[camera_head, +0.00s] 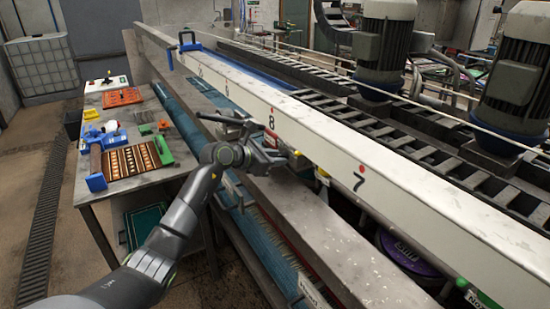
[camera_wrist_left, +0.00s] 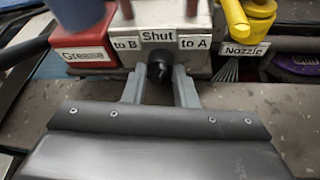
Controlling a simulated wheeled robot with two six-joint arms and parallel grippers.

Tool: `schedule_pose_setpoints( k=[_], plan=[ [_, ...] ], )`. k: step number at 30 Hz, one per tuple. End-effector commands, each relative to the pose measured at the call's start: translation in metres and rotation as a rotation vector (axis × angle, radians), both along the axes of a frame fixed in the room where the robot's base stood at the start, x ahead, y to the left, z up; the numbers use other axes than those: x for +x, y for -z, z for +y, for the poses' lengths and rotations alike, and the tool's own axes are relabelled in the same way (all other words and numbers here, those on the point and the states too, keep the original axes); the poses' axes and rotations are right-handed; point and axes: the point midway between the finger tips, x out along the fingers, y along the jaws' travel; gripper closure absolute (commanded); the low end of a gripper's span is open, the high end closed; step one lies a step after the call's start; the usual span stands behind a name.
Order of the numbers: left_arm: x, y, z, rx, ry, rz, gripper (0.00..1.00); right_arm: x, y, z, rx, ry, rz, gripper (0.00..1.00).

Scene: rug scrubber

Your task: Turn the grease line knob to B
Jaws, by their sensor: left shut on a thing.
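The black grease line knob (camera_wrist_left: 158,72) sits in the left wrist view on a metal block (camera_wrist_left: 190,50), below the labels "to B" on the left, "Shut" in the middle and "to A" on the right. The two fingers of my left gripper (camera_wrist_left: 158,92) stand on either side of the knob and are shut on it. The knob's exact pointing direction is hard to make out. In the head view my left gripper (camera_head: 284,156) reaches to the side of the long white beam, and the knob is hidden there. My right gripper is not in view.
A red "Grease" box (camera_wrist_left: 85,55) is left of the block; a yellow "Nozzle" fitting (camera_wrist_left: 240,22) is right of it. In the head view, the white numbered beam (camera_head: 325,150) runs beside my gripper, and a workbench (camera_head: 150,190) with tools stands left.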

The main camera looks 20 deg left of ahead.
Motion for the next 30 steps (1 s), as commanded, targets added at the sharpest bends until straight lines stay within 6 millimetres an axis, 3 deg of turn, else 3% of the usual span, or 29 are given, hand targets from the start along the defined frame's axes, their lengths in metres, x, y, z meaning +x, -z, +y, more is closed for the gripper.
schedule_pose_setpoints(
  k=[11, 30],
  plan=[
    [0.001, 0.000, 0.002, -0.116, -0.002, 0.092, 0.97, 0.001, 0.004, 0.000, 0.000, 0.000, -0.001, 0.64],
    [0.004, 0.002, 0.006, -0.586, -0.002, 0.457, 0.97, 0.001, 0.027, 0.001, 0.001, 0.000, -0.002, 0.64]
  ],
)
